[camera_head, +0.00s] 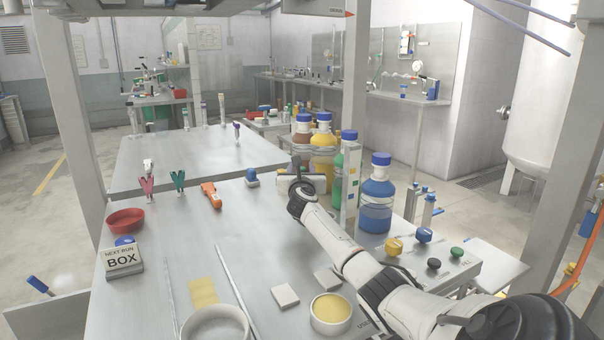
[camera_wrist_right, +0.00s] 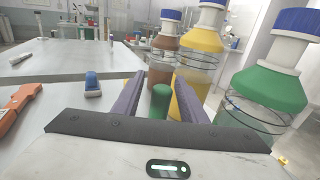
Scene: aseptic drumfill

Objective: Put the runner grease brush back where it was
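My right gripper (camera_head: 283,172) is over the back right of the near steel table, beside the bottles. In the right wrist view its two dark fingers (camera_wrist_right: 160,95) stand apart. A short green upright cylinder (camera_wrist_right: 160,102), possibly the brush's handle, shows between them, with gaps visible on both sides. Its lower part is hidden by the gripper body. I cannot tell for sure which thing is the runner grease brush. A small blue-topped piece (camera_head: 252,178) stands left of the gripper and also shows in the wrist view (camera_wrist_right: 93,84). My left gripper is not in view.
Brown (camera_head: 303,135), yellow (camera_head: 323,143), green (camera_wrist_right: 265,92) and blue (camera_head: 377,195) bottles crowd the right side. An orange tool (camera_head: 211,195), a red bowl (camera_head: 126,220) and a "NEXT RUN BOX" sign (camera_head: 123,261) lie left. The table's middle is mostly clear.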

